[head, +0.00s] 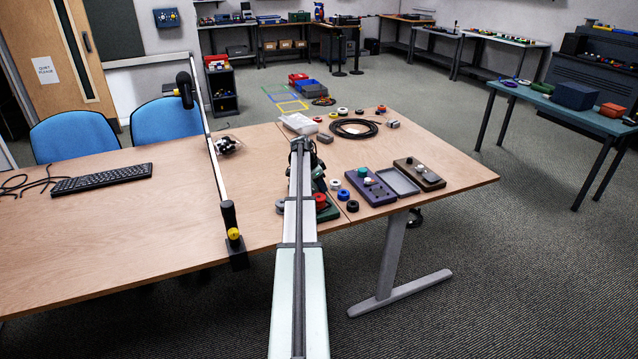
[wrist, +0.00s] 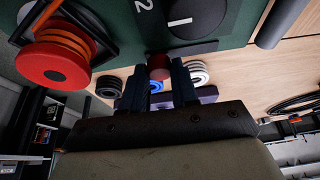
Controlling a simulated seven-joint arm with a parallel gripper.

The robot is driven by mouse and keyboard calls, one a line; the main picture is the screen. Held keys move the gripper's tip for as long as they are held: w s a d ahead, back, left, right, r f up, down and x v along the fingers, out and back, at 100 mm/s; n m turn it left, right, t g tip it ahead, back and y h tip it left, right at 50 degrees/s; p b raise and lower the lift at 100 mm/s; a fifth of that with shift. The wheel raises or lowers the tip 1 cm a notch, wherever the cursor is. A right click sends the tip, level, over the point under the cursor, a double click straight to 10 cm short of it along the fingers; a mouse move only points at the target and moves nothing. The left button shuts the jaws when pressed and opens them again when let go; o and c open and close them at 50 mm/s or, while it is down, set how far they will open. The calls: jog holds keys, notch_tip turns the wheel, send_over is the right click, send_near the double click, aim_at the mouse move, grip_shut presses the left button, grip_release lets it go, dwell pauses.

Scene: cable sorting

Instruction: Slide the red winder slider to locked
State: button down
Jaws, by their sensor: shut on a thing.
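The winder is a dark green unit (head: 329,213) on the table, partly hidden behind my arm. Its green face, with a round grey dial and a white "2", fills the top of the wrist view (wrist: 225,45). A large red and orange reel (wrist: 55,68) is on its left side; it shows as red in the head view (head: 320,200). My gripper (wrist: 158,76) is shut on a small dark red slider knob (wrist: 158,66) at the edge of the green face. The fingertips hide the knob's sides. I see no lock marking.
Small blue (head: 343,194) and black (head: 352,206) reels, a purple box (head: 380,193) and a brown box (head: 428,182) stand right of the winder. A coiled black cable (head: 354,128) lies farther back. The table's front right is clear.

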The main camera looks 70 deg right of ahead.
jog(key=shift+s+a, duration=0.2)
jog(key=shift+s, duration=0.05)
jog(key=c, duration=0.8)
grip_release()
jog(key=shift+c, duration=0.2)
jog(key=v, duration=1.3)
jog(key=shift+w+r, duration=0.25)
jog(key=shift+r, duration=0.1)
jog(key=shift+a, duration=0.15)
